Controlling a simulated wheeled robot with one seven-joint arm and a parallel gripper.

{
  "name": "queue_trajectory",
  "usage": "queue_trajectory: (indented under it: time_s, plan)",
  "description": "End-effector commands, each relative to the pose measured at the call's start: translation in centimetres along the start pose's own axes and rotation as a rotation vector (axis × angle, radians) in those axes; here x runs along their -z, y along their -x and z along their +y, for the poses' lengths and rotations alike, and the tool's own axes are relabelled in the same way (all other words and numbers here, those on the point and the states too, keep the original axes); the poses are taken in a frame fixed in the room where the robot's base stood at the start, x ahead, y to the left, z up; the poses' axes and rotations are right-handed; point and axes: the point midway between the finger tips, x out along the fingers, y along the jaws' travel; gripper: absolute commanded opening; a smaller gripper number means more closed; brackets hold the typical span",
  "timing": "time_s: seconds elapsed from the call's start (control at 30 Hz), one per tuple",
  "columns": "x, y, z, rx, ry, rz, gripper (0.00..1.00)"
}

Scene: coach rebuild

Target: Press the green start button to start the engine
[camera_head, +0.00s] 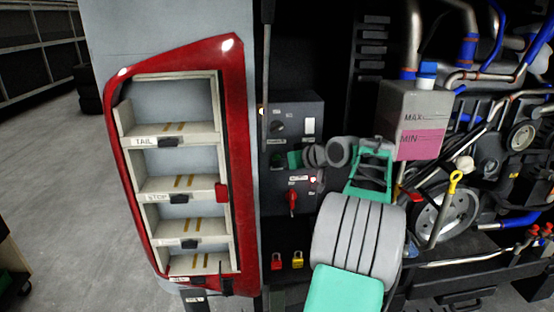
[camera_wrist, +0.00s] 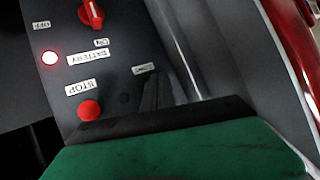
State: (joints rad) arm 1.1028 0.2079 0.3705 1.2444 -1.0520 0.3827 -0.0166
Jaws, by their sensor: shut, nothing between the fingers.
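The dark control panel (camera_head: 290,112) stands right of the red-framed shelf unit. My gripper (camera_head: 276,161) is shut and empty, with its dark fingers at the panel's left part. In the wrist view, the fingers (camera_wrist: 155,92) reach the panel beside a small white label (camera_wrist: 143,68), too blurred to read. I cannot make out the green start button; the fingers may hide it. Whether they touch the panel is unclear. A red stop button (camera_wrist: 89,109) sits left of the fingers, under its STOP label. The battery lamp (camera_wrist: 50,58) glows red.
A red rotary switch (camera_head: 292,197) is below my gripper; it also shows in the wrist view (camera_wrist: 91,14). A red padlock (camera_head: 276,262) and a yellow padlock (camera_head: 298,259) hang lower. A pink fluid tank (camera_head: 413,120) and pipes crowd the right.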

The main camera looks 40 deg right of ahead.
Motion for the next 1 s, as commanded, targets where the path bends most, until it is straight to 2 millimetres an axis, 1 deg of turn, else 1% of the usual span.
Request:
queue_trajectory:
  time_s: [1.0]
  plan:
    - [0.52,-0.6,0.39,0.001,0.001,0.001,0.0]
